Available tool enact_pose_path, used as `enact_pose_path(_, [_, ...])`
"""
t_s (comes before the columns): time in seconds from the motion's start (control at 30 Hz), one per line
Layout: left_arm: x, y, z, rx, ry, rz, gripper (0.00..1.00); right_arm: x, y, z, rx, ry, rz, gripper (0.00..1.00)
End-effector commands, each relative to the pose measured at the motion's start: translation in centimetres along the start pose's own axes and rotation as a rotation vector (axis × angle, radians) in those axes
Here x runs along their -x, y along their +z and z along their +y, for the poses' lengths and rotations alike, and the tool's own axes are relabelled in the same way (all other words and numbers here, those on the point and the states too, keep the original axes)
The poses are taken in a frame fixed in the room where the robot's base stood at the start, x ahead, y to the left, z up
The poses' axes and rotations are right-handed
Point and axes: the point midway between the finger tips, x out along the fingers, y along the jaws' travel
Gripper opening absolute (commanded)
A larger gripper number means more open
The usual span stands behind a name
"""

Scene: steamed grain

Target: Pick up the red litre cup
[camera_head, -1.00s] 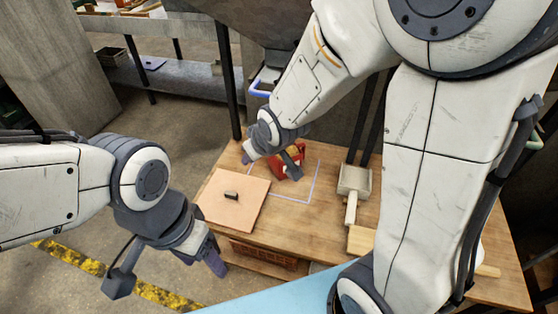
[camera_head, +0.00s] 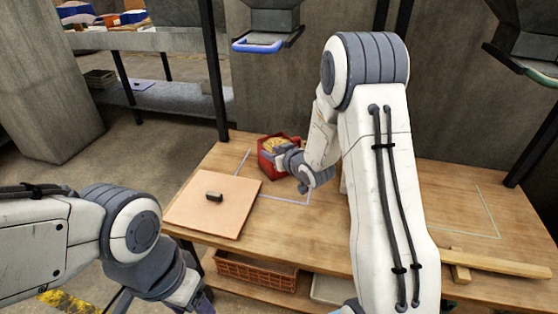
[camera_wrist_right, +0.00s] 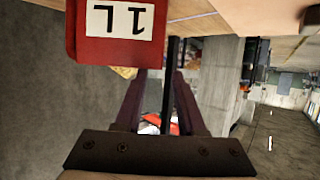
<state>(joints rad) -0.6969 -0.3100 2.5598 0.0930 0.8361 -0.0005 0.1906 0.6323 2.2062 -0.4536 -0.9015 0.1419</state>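The red litre cup (camera_head: 268,166) stands upright on the table, near the pale blue outline, with yellowish grain at its top. In the right wrist view the cup (camera_wrist_right: 110,45) appears upside down at the upper left, its white "1L" label facing the camera. My right gripper (camera_head: 277,151) is at the cup's rim in the head view. In the wrist view its two fingers are apart, with a gap between them; contact with the cup cannot be told. My left gripper (camera_head: 205,298) is low at the left, away from the cup, and its fingers are mostly hidden.
A pink board (camera_head: 215,218) with a dark handle lies left of the cup. A brown basket (camera_head: 256,272) sits on the shelf below the tabletop. Wooden pieces (camera_head: 490,262) lie at the right. A dark post (camera_head: 214,75) stands behind the table's left end.

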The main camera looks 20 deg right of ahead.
Motion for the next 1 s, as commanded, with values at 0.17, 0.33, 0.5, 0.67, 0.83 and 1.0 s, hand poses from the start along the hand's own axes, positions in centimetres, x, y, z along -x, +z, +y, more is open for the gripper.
enact_pose_path(0.17, [-0.3,0.0,0.0,0.0,0.0,0.0,0.63,-1.4,0.0,-0.1,0.001,-0.002,0.0,0.39])
enact_pose_path(0.33, [-0.8,0.1,-0.1,0.0,0.0,0.0,0.63,-3.9,0.2,-0.2,0.0,-0.002,0.0,0.39])
enact_pose_path(0.5, [-1.0,0.1,-0.1,0.0,0.0,0.0,0.63,-5.8,0.1,-0.1,0.001,-0.001,-0.001,0.39])
enact_pose_path(0.67, [-1.0,0.1,-0.1,0.0,0.0,0.0,0.63,-6.1,0.0,-0.1,0.0,0.0,-0.001,0.39])
enact_pose_path(0.83, [-1.0,0.1,-0.1,0.0,0.0,0.0,0.63,-6.1,0.0,0.0,0.0,0.0,-0.001,0.2])
enact_pose_path(1.0, [-1.0,0.1,-0.1,0.0,0.0,0.0,0.63,-6.1,0.0,0.0,0.0,0.0,-0.001,0.0])
